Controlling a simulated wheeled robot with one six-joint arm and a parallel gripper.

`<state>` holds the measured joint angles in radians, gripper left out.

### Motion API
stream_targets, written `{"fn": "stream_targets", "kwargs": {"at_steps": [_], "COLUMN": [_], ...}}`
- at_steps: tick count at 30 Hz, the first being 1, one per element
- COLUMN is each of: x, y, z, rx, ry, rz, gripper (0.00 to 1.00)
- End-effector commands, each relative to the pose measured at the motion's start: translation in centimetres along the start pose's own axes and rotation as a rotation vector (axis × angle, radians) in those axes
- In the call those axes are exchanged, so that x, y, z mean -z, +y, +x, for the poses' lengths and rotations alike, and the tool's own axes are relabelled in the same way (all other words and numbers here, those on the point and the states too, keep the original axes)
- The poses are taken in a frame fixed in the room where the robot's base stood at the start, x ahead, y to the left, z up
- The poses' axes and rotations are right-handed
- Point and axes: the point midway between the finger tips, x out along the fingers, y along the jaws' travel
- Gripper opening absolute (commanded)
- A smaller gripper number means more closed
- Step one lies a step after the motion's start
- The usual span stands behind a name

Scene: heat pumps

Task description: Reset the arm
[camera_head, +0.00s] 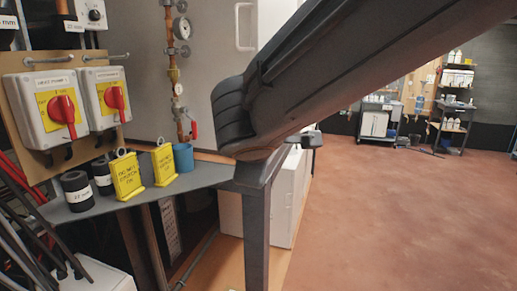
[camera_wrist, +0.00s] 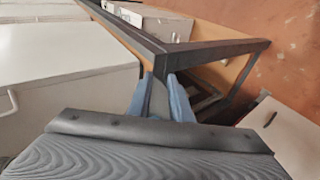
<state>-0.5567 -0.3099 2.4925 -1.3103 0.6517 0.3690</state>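My arm (camera_head: 310,75) crosses the head view from the upper right down to the middle, as a large dark link. My gripper (camera_wrist: 161,85) shows in the wrist view as two blue-grey fingers standing apart, with a gap between the tips and nothing clearly held. It points toward a dark frame bar (camera_wrist: 205,47) just beyond the fingertips; I cannot tell whether they touch. In the head view I cannot make out the gripper's fingers.
A grey shelf (camera_head: 218,174) on the left holds yellow tags (camera_head: 126,177), black rolls (camera_head: 77,192) and a blue cup (camera_head: 183,157). Red-handled switches (camera_head: 62,110) hang above. White cabinets (camera_head: 290,190) stand behind the dark leg (camera_head: 256,240). Open floor (camera_head: 400,220) lies right.

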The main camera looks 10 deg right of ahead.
Motion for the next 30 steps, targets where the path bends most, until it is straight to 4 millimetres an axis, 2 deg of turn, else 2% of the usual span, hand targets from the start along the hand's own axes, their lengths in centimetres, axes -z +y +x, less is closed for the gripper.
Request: {"fn": "stream_targets", "kwargs": {"at_steps": [5, 15, 18, 20, 23, 27, 30], "x": [-1.6, -1.8, -2.5, -3.5, -6.2, -10.0, -12.0], "y": [0.1, -0.1, -1.0, -2.3, -5.8, -12.2, -16.4], "z": [-0.5, -0.3, 0.5, 1.6, 4.2, 7.8, 9.8], "rx": [0.002, 0.003, 0.027, 0.065, 0.165, 0.334, 0.441], "ry": [-0.002, -0.001, -0.022, -0.052, -0.134, -0.267, -0.351], "rz": [-0.001, 0.001, 0.022, 0.055, 0.153, 0.354, 0.517], "gripper": [0.19, 0.19, 0.19, 0.19, 0.19, 0.19, 0.19]}}
